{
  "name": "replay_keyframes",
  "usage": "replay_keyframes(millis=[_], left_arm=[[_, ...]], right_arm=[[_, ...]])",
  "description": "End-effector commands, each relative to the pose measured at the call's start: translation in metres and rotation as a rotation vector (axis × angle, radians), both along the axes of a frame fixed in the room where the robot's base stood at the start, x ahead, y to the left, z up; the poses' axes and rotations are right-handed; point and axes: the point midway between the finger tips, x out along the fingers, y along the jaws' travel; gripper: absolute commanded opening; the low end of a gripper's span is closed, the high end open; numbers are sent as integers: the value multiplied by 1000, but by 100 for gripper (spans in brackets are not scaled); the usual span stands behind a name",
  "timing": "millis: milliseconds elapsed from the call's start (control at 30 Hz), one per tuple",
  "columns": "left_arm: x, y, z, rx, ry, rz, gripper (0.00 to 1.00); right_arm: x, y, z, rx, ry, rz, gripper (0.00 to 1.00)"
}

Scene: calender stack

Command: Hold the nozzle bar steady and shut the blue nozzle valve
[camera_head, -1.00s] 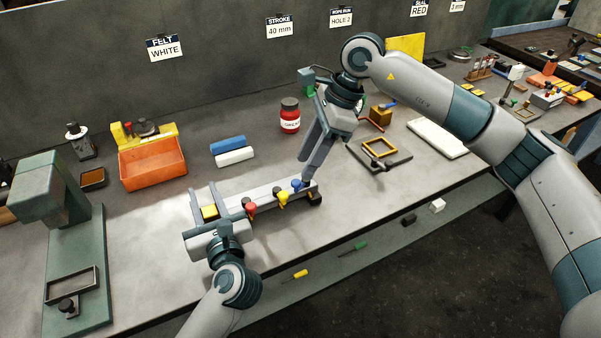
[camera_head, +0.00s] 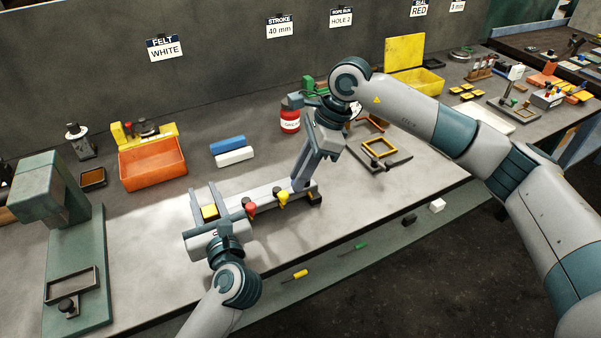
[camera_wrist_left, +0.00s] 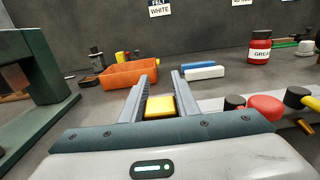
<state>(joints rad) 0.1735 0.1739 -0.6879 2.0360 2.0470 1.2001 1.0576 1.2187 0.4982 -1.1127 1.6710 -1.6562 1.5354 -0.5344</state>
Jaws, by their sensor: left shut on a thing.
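The grey nozzle bar (camera_head: 264,192) lies on the bench with a red valve (camera_head: 249,207) and a yellow valve (camera_head: 283,198) along its front. My left gripper (camera_head: 205,192) is shut on the yellow block (camera_head: 209,212) at the bar's left end; the block (camera_wrist_left: 160,107) shows between the fingers in the left wrist view. My right gripper (camera_head: 301,183) reaches down at the bar's right end, its fingertips where the blue valve sits. The blue valve is hidden behind those fingers, and I cannot see how it is turned or how far the fingers are apart.
Blue and white blocks (camera_head: 233,156) lie behind the bar. An orange bin (camera_head: 152,164) stands at the back left and a green press (camera_head: 62,240) at the left. A red-and-white jar (camera_head: 290,117) and a yellow frame (camera_head: 380,147) are near my right arm.

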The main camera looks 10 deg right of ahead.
Motion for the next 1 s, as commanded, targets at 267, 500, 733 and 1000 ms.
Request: replay_keyframes(millis=[267, 500, 733, 1000], left_arm=[[0, 0, -1, 1, 1, 0, 0], [0, 0, -1, 1, 1, 0, 0], [0, 0, -1, 1, 1, 0, 0], [0, 0, -1, 0, 2, -1, 0]], right_arm=[[2, 2, 0, -2, -2, -87, 0], [5, 5, 0, 0, -2, -220, 0], [5, 6, 1, 1, -3, -234, 0], [5, 6, 1, 0, -2, -233, 36]])
